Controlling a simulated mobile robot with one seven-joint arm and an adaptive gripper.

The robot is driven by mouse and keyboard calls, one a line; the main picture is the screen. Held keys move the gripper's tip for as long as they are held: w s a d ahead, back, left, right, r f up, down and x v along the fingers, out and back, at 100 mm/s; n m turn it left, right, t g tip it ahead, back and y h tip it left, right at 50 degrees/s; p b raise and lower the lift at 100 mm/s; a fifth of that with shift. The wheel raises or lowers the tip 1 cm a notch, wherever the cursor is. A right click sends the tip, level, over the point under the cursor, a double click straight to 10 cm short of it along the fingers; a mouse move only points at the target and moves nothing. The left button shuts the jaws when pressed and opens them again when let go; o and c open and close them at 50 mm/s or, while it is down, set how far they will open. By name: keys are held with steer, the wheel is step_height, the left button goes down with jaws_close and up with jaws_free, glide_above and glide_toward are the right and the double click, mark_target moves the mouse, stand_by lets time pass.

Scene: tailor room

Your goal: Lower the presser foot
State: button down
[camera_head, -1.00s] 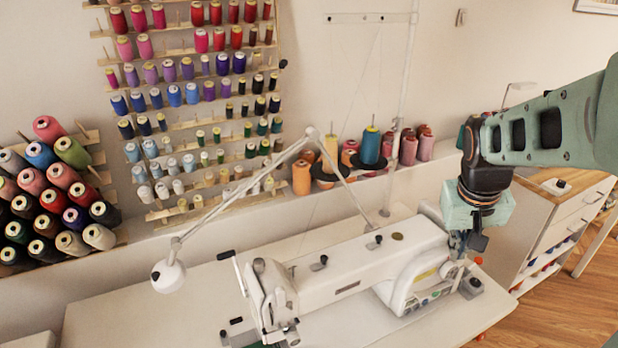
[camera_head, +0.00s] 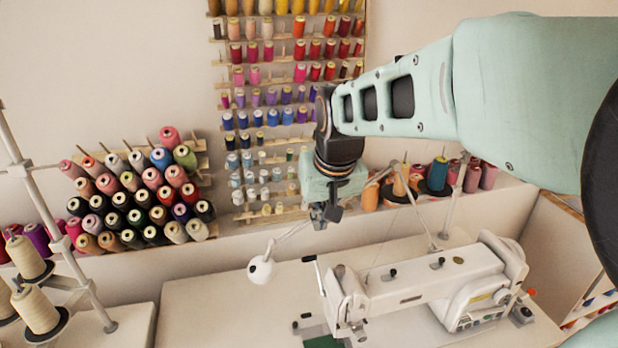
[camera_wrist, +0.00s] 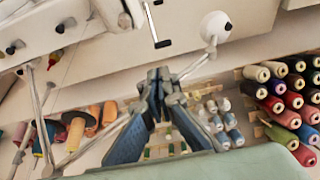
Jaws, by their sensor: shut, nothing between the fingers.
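The white sewing machine (camera_head: 425,292) stands on a pale table, its needle end at the left in the head view. The presser foot is too small and covered to make out. My gripper (camera_head: 319,222) is shut and empty, in the air above and left of the machine head, apart from it. In the wrist view my gripper (camera_wrist: 158,78) has its fingers together.
A white lamp head (camera_head: 262,268) on a thin arm is close below and left of my gripper. Thread spools (camera_head: 140,195) fill the wall racks behind. A thread stand (camera_head: 75,240) stands at the left. The table's left part (camera_head: 215,310) is clear.

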mark_target(309, 257)
steer(key=shift+a, duration=0.4)
steer(key=b+x, duration=0.3)
steer(key=x, duration=0.1)
steer(key=b+x, duration=0.2)
steer(key=x, duration=0.3)
steer(key=b+x, duration=0.3)
steer(key=x, duration=0.1)
steer(key=shift+s+f+b, duration=0.15)
steer(key=shift+f+b, duration=0.2)
steer(key=shift+f, duration=0.1)
steer(key=shift+p, duration=0.3)
